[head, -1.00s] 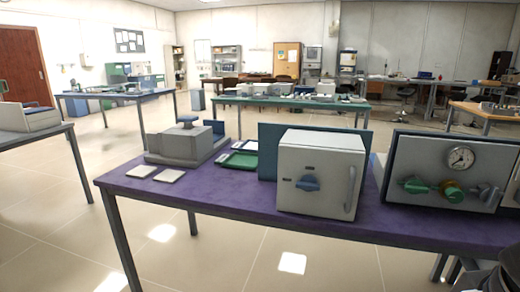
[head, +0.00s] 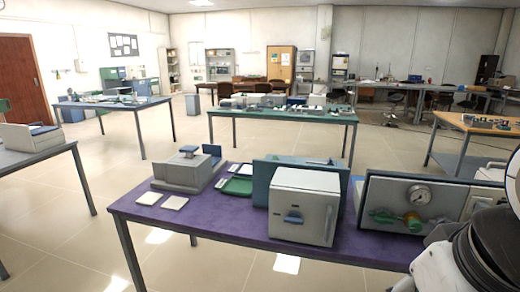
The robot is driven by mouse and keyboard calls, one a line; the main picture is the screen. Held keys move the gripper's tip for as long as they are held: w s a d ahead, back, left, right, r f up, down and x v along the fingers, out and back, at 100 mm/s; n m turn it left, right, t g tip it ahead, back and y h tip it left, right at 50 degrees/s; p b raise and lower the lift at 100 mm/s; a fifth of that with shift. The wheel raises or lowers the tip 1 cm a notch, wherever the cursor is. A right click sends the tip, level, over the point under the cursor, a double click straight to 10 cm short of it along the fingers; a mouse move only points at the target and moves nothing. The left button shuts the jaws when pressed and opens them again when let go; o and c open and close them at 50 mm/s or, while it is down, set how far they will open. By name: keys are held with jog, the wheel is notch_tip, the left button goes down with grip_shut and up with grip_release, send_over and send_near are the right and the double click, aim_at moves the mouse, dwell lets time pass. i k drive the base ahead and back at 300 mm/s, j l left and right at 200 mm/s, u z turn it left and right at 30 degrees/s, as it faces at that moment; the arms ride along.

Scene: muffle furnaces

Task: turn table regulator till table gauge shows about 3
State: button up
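The table gauge (head: 420,194) is a round white dial on a grey panel box (head: 379,190) at the right of the purple table. Its needle is too small to read. Below it is a yellow-and-green regulator (head: 413,221) on a green fitting (head: 382,216). My gripper's fingers do not show.
A pale muffle furnace (head: 303,205) with a blue handle stands left of the panel on the purple table (head: 225,222). Floor before the table's left end is clear.

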aim_at(414, 226)
jog(key=z, duration=0.75)
